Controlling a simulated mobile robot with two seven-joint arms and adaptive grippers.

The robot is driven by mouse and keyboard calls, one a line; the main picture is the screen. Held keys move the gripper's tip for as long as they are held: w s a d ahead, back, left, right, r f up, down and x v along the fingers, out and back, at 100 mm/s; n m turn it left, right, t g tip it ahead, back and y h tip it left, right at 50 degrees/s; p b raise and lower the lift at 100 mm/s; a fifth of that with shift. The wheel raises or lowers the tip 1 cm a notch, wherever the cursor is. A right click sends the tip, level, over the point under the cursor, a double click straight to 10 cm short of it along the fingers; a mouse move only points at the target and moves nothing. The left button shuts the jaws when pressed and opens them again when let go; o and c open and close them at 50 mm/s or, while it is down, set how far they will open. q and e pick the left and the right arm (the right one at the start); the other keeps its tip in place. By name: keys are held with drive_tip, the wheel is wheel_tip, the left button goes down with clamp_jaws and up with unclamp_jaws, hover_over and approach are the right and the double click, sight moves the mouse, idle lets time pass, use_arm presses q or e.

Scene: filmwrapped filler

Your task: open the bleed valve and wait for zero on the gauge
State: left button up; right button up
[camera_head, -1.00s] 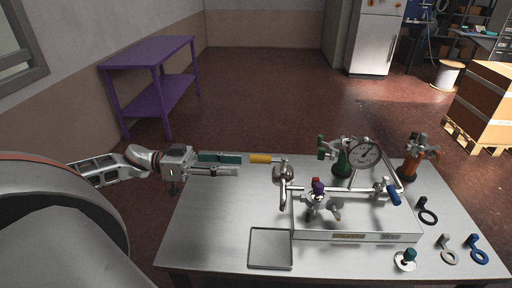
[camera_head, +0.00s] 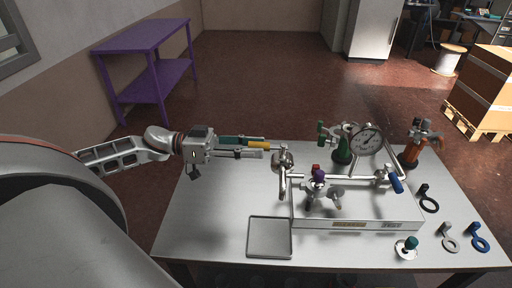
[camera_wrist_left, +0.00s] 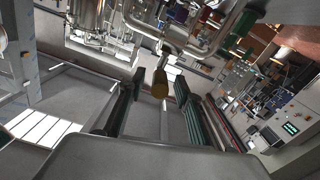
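My left gripper (camera_head: 262,148) reaches in from the left above the bench. Its teal fingers lie around a yellow lever handle (camera_head: 258,145) on the left end of the pipe rig. In the left wrist view the gripper (camera_wrist_left: 162,88) is open, with the yellow handle (camera_wrist_left: 160,84) between its fingertips and a gap on both sides. The round gauge (camera_head: 366,141) stands at the rig's back right; its reading is too small to tell. A purple knob (camera_head: 319,175) and a blue handle (camera_head: 396,184) sit on the rig. Which one is the bleed valve is unclear.
The steel bench (camera_head: 205,220) bears a shallow tray (camera_head: 270,256), a green valve part (camera_head: 342,150), an orange one (camera_head: 411,153) and several ring tags at right. A teal-topped piece (camera_head: 410,243) stands front right. The bench's left part is clear.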

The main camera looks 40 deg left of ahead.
use_arm(q)
drive_tip(key=shift+w+d, duration=0.25)
drive_tip(key=shift+d, duration=0.15)
clamp_jaws()
